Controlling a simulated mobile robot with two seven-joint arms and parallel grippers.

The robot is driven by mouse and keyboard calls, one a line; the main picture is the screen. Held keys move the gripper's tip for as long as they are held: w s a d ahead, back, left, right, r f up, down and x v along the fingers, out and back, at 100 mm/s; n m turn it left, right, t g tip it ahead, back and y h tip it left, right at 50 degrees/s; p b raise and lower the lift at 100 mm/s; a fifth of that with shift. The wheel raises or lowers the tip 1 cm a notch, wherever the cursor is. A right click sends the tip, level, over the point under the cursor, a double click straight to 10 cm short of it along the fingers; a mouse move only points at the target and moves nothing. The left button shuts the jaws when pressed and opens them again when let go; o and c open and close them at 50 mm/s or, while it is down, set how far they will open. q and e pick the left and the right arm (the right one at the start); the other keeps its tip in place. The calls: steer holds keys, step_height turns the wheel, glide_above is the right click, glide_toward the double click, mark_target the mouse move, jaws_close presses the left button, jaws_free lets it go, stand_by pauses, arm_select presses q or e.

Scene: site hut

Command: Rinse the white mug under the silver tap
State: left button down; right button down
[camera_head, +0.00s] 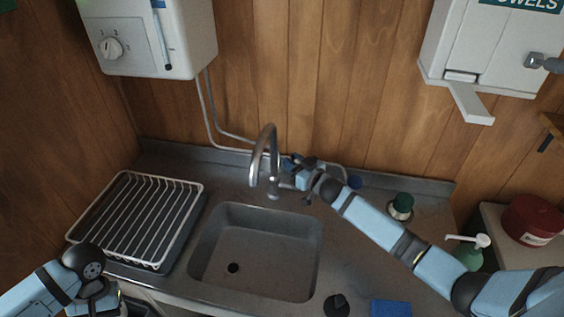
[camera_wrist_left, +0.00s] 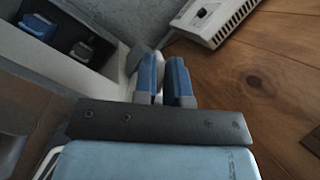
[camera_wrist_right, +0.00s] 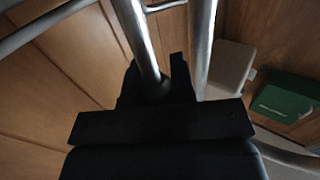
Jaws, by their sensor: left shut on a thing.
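The silver tap (camera_head: 268,155) arches up behind the grey sink basin (camera_head: 255,255), its spout over the back of the basin. My right gripper (camera_head: 292,163) is at the tap's right side. In the right wrist view its dark fingers (camera_wrist_right: 157,85) stand apart on either side of a silver tube (camera_wrist_right: 140,40); whether they touch it I cannot tell. My left gripper's blue fingers (camera_wrist_left: 166,78) are close together on a thing at the lower left, off the head view. A pale bit beside them (camera_wrist_left: 134,65) looks like part of the white mug, mostly hidden.
A wire dish rack (camera_head: 140,215) stands left of the basin. A green-topped jar (camera_head: 401,206), a green pump bottle (camera_head: 468,251) and a blue sponge (camera_head: 390,308) are on the right. A white heater (camera_head: 150,40) and towel dispenser (camera_head: 490,50) hang above. The basin is empty.

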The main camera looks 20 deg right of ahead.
arm_select(q)
step_height(320, 180, down, 2)
steer(key=shift+b, duration=0.95)
arm_select(e)
steer(key=shift+s+a+f+n+t, duration=0.25)
steer(key=shift+s+a+n+t, duration=0.05)
steer(key=shift+n, duration=0.1)
arm_select(q)
steer(key=shift+f, duration=0.15)
arm_select(e)
steer(key=shift+s+a+r, duration=0.1)
steer(key=shift+s+r, duration=0.1)
steer(key=shift+r, duration=0.05)
steer(key=c, duration=1)
jaws_free()
steer(key=shift+o, duration=0.2)
steer(key=shift+s, duration=0.1)
steer(key=shift+s+f, duration=0.1)
steer(key=shift+s, duration=0.15)
arm_select(q)
steer(key=shift+f+b, duration=0.8)
steer(key=shift+b, duration=0.15)
arm_select(e)
steer(key=v, duration=1.1)
steer(key=shift+d, duration=0.2)
arm_select(q)
steer(key=shift+a, duration=0.1)
arm_select(e)
steer(key=shift+s+f, duration=0.15)
